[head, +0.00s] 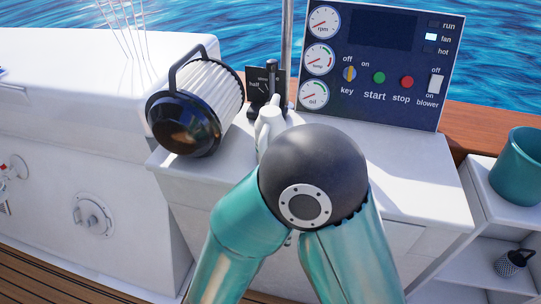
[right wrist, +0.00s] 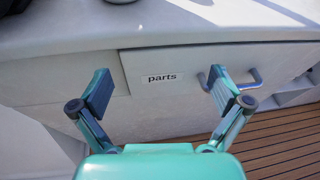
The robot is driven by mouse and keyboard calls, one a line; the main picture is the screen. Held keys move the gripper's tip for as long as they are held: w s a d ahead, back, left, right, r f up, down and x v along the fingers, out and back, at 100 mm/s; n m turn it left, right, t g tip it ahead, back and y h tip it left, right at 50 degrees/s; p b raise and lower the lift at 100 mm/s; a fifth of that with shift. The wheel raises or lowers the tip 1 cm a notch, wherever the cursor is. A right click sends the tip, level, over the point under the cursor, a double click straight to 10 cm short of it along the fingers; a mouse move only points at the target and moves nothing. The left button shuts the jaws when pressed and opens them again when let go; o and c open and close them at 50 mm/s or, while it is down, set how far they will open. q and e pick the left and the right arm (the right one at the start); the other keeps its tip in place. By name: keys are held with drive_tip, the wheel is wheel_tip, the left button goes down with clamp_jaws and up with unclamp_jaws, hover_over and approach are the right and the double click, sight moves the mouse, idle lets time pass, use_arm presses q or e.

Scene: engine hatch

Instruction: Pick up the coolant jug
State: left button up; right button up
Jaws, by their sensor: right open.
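A white jug-like thing (head: 268,122), which may be the coolant jug, stands on the white counter in the head view. My own teal arm with its dark round joint hides its lower part, and no label shows on it. My right gripper (right wrist: 160,84) shows in the right wrist view, open and empty, with its two fingers wide apart. It faces a white front labelled "parts" below the counter edge. The jug does not show clearly in the right wrist view. My left gripper is not in view.
A black-capped pleated filter (head: 200,100) lies left of the jug. A gauge panel (head: 383,60) stands behind at right. A small lever (head: 271,80) stands behind the jug. A teal bucket (head: 517,168) is at far right. A drawer handle (right wrist: 252,78) is near the right finger.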

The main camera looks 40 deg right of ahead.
sight(268, 140)
wheel_tip(268, 140, up, 7)
drive_tip(key=w+a+t+h, duration=0.1)
drive_tip(key=w+a+t, duration=0.1)
drive_tip(key=t, duration=0.2)
drive_tip(key=shift+n, duration=0.4)
drive_tip(key=x, duration=1)
drive_tip(key=shift+d+r, duration=0.15)
drive_tip(key=shift+r, duration=0.15)
drive_tip(key=shift+w+a+p+x, duration=0.15)
drive_tip(key=shift+p+x, duration=0.1)
drive_tip(key=shift+x, duration=1.3)
drive_tip(key=shift+w+a+p+x, duration=0.1)
drive_tip(key=shift+p+x, duration=0.15)
drive_tip(key=shift+x, duration=1.25)
drive_tip(key=c, duration=1.5)
drive_tip(key=shift+r, duration=0.1)
drive_tip(key=shift+c, duration=0.9)
drive_tip(key=shift+w+r, duration=0.1)
drive_tip(key=shift+r, duration=0.05)
